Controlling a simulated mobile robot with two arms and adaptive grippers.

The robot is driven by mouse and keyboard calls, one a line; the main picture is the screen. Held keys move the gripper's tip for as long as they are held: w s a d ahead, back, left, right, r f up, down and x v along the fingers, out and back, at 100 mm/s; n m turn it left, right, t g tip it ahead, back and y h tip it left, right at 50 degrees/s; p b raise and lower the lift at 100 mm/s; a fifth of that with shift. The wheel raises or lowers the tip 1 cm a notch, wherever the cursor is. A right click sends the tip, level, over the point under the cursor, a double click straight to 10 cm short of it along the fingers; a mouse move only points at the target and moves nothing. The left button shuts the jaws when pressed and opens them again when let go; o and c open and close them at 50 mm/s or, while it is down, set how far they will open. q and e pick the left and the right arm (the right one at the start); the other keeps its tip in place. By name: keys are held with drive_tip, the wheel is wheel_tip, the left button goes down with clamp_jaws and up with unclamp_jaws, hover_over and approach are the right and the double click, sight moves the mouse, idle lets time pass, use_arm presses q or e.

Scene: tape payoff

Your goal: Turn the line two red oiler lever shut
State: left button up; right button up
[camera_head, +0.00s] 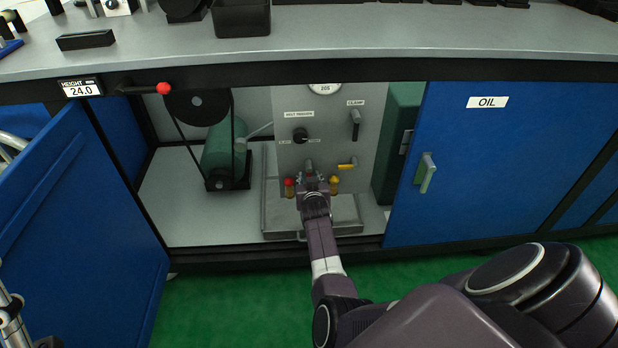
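A small red-topped oiler part (289,182) shows low on the grey panel inside the open cabinet, just left of my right gripper. A yellow-topped one (334,181) shows just right of it. My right gripper (310,178) reaches in between them, in front of the panel. A grey fitting (309,163) shows just above its fingers. The gripper hides the space behind it, so I cannot tell whether it touches a lever or how far its fingers are apart. A metal part at the lower left edge may belong to my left gripper (8,310); its fingers are unclear.
The blue left door (80,210) stands open; the blue OIL door (500,160) bounds the opening at right. A green motor (220,150) stands left. A red-knobbed lever (163,88) sticks out above.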

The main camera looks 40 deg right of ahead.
drive_tip(key=shift+r, duration=0.15)
wheel_tip(320, 180, up, 10)
drive_tip(key=shift+f, duration=0.15)
idle(0.6)
